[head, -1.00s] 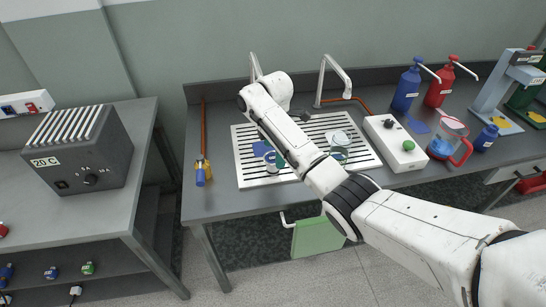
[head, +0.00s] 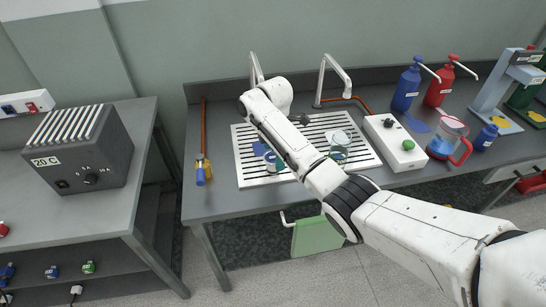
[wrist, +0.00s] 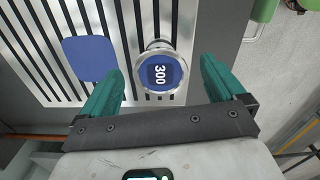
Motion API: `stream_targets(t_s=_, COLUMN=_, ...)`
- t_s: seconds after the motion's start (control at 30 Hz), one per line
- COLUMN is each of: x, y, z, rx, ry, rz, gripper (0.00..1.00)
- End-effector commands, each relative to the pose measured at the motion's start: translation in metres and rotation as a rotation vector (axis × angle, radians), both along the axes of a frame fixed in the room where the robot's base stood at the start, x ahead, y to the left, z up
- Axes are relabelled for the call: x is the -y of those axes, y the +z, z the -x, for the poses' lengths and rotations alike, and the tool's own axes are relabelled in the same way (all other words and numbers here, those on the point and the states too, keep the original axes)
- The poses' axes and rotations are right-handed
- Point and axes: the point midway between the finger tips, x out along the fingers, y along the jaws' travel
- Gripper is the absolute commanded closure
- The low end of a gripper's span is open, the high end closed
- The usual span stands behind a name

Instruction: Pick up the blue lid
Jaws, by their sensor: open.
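A round blue lid (wrist: 162,73) marked 300 sits on a small metal-rimmed pot on the slatted draining plate (wrist: 50,60). In the wrist view the lid lies ahead of and between the two teal fingers of my gripper (wrist: 160,80), which are spread wide with nothing between them. In the head view the pot top (head: 269,157) shows at the left part of the plate, partly hidden by my arm. The fingers appear apart from the lid; the height gap is hard to judge.
A flat blue square (wrist: 90,58) lies beside the pot. A glass vessel (head: 339,138) stands on the plate, with a white control box (head: 395,143) to its right. Two taps (head: 333,75) stand behind.

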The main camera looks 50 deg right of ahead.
Motion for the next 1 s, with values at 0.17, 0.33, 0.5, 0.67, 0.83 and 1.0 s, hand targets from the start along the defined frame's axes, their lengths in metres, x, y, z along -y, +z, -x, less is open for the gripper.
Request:
stream_targets(t_s=0.17, x=-0.0001, y=-0.0001, z=0.0000, rx=0.000, ry=0.000, rz=0.000, gripper=0.05)
stream_targets(t_s=0.33, x=-0.0001, y=0.0000, z=0.0000, rx=0.000, ry=0.000, rz=0.000, gripper=0.21)
stream_targets(t_s=0.5, x=0.0000, y=0.0001, z=-0.0001, rx=0.000, ry=0.000, rz=0.000, gripper=0.37)
stream_targets(t_s=0.67, x=0.0000, y=0.0001, z=-0.0001, rx=0.000, ry=0.000, rz=0.000, gripper=0.52)
stream_targets(t_s=0.83, x=0.0000, y=0.0002, z=-0.0001, rx=0.001, ry=0.000, rz=0.000, gripper=0.62)
stream_targets(t_s=1.0, x=0.0000, y=0.0005, z=-0.0002, rx=0.001, ry=0.000, rz=0.000, gripper=0.62)
